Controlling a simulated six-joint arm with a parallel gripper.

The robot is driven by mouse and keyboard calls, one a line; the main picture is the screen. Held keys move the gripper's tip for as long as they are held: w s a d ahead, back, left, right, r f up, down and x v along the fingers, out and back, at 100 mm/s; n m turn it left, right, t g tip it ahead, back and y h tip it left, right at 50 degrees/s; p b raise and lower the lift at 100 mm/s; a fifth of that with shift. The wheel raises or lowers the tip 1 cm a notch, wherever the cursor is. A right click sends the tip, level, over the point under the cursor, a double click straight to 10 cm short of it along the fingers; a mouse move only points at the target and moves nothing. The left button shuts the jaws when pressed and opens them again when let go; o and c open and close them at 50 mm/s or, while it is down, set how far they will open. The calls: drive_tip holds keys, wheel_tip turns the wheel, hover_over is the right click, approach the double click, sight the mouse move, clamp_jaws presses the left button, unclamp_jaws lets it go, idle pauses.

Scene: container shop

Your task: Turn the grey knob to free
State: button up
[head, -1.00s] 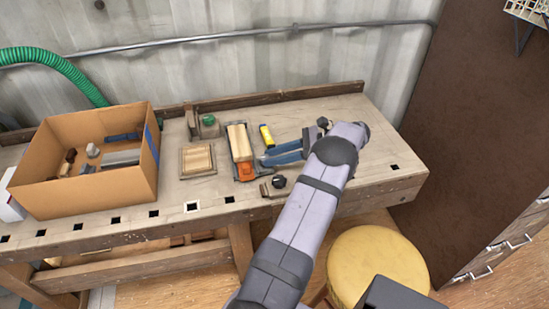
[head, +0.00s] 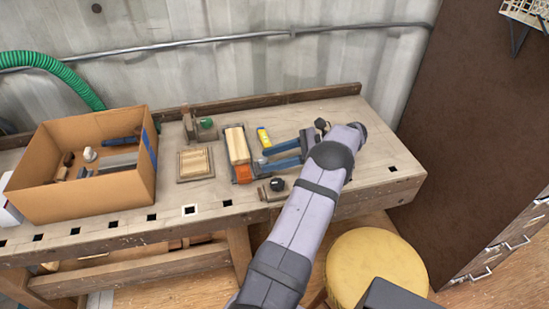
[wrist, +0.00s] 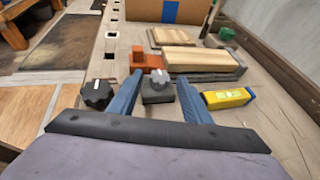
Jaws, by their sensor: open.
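The grey knob (wrist: 159,78) sits on a dark square base (wrist: 157,96) in the wrist view, between the two blue fingers of my gripper (wrist: 159,75). My gripper is open, with one finger on each side of the knob; I cannot tell whether either touches it. In the head view my gripper (head: 263,156) reaches left over the workbench, and the knob is too small to make out clearly. The knob's setting cannot be read. A black knob (wrist: 97,95) with a white mark stands outside the left finger; it also shows in the head view (head: 277,184).
An orange block (wrist: 150,58) and a wooden block (wrist: 198,60) lie just beyond the grey knob. A yellow object (wrist: 228,97) is close to the right finger. A cardboard box (head: 90,195) stands on the bench (head: 376,152). The bench's right end is clear.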

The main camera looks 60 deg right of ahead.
drive_tip(key=shift+s, duration=0.1)
drive_tip(key=shift+b+v, duration=0.65)
drive_tip(key=shift+v, duration=2.95)
